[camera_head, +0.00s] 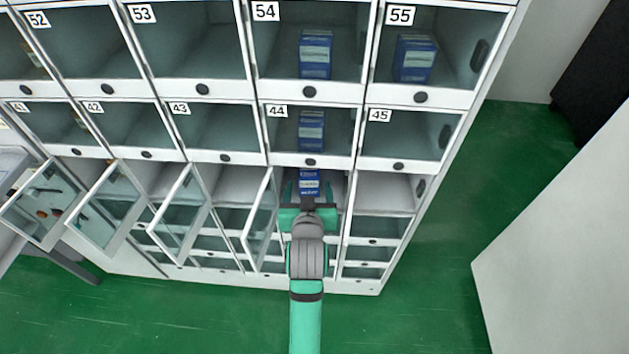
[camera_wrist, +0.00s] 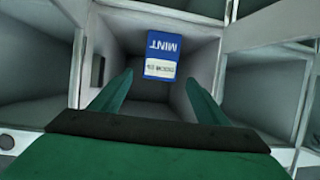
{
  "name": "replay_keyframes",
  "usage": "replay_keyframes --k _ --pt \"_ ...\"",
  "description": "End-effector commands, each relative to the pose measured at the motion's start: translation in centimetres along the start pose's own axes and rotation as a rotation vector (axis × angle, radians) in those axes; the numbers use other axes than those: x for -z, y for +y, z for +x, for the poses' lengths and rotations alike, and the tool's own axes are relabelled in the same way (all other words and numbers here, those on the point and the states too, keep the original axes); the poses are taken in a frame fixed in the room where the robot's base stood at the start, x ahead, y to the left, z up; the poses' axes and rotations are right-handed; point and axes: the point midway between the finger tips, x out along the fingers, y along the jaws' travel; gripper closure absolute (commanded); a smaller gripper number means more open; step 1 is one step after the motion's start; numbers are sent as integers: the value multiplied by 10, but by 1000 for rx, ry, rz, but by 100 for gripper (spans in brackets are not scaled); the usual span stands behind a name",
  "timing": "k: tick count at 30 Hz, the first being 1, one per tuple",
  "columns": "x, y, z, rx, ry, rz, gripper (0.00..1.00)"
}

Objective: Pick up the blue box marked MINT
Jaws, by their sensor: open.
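The blue box marked MINT (camera_wrist: 163,53) stands inside an open compartment in the wrist view, its lettering upside down in that picture, with a white label band. In the head view the blue box (camera_head: 309,181) shows in the open compartment below number 44, just beyond my gripper. My gripper (camera_head: 308,193) is at the mouth of that compartment. In the wrist view my gripper (camera_wrist: 157,85) is open, its two green fingers pointing into the compartment, either side of the box's line and short of it. Nothing is between the fingers.
Similar blue boxes stand behind closed doors in compartments 44 (camera_head: 311,131), 54 (camera_head: 315,54) and 55 (camera_head: 414,58). An open glass door (camera_head: 259,222) juts out just left of my gripper. More open doors (camera_head: 180,215) stand further left.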

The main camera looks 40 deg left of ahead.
Motion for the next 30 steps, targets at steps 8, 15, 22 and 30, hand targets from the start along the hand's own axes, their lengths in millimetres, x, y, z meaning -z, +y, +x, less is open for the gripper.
replay_keyframes --k 8,15,22,30 --pt "0 -1 28 2 0 1 31" --pt "0 1 54 1 0 2 31" --pt "0 2 78 0 2 3 31" --pt "0 2 80 0 2 3 31"
